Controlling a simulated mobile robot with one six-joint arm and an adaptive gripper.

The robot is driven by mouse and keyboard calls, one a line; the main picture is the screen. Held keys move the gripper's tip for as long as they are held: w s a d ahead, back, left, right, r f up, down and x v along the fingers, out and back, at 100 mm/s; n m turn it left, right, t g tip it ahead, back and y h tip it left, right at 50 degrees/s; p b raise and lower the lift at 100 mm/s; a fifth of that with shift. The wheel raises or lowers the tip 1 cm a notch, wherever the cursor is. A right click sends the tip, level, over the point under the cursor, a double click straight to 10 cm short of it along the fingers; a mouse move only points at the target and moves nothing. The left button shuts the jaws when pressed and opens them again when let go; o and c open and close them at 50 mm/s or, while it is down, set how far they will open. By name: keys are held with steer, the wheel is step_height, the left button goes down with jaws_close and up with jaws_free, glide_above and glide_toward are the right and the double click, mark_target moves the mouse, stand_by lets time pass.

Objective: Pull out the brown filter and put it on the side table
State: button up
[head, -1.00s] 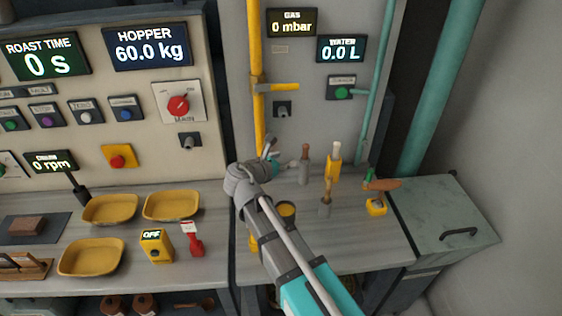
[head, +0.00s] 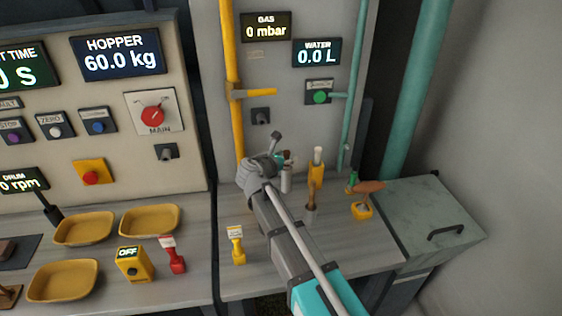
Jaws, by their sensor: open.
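No part is plainly a filter. A brown, flat-topped piece (head: 369,187) stands on a small yellow block (head: 361,210) at the right of the right-hand bench; I cannot tell whether it is the filter. My gripper (head: 277,149) is open and empty over the back of this bench, left of the brown piece and apart from it. It partly covers a grey tool with a brown top (head: 287,180). A low grey-green cabinet (head: 415,210) with a dark handle adjoins the bench on the right; I cannot tell whether it is the side table.
A brown-handled tool (head: 311,195) and a yellow holder with a white top (head: 317,168) stand between my gripper and the brown piece. A yellow tag stand (head: 237,246) is at front left. A yellow pipe (head: 229,90) rises behind. The cabinet top is clear.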

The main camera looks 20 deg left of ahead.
steer(key=shift+w+f, duration=0.1)
steer(key=shift+w, duration=0.15)
jaws_close()
stand_by(0.3)
